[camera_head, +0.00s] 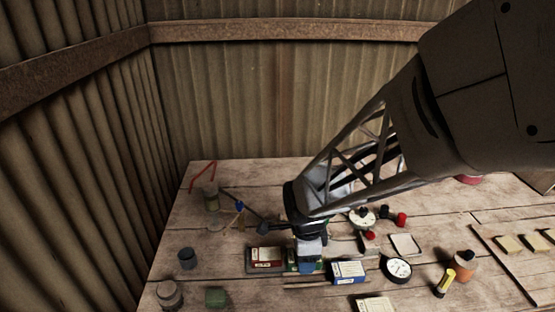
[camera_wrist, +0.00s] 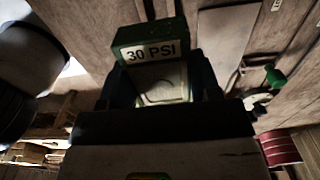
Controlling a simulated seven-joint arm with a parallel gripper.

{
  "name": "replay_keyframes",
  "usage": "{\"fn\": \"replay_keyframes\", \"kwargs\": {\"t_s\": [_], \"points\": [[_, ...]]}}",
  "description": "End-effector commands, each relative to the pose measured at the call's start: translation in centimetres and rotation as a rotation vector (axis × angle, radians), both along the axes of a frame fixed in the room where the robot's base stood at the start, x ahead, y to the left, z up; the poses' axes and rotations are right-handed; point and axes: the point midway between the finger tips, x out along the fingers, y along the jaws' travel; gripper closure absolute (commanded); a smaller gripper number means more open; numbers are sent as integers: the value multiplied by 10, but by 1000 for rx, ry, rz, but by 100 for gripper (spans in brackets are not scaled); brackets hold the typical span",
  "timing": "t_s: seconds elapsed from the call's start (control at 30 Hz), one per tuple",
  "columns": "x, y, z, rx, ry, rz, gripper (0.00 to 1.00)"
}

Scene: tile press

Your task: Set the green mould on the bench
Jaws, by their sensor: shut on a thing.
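The green mould (camera_wrist: 150,50) carries a white "30 PSI" label and shows a pale inner face in the wrist view. My gripper (camera_wrist: 160,88) is shut on it, with a dark finger on each side. In the head view my gripper (camera_head: 309,254) points down over the front middle of the bench (camera_head: 230,275). Only a sliver of green (camera_head: 291,261) shows there beside the fingers; the rest is hidden. I cannot tell whether the mould touches the bench.
A red labelled block (camera_head: 266,257) stands close on the left, and a blue labelled block (camera_head: 347,272) close on the right. A dial gauge (camera_head: 397,268) lies further right. A small green block (camera_head: 215,297) is at front left. Bare wood lies between them.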

Motion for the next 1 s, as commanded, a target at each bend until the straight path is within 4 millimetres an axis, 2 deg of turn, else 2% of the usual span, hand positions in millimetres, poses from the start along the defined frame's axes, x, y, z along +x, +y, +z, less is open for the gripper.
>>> {"fn": "replay_keyframes", "kwargs": {"t_s": [0.27,0.8,1.0], "points": [[0,0,-12,0,2,0,76],[0,0,-51,0,1,0,76],[0,0,-59,0,0,0,76]]}}
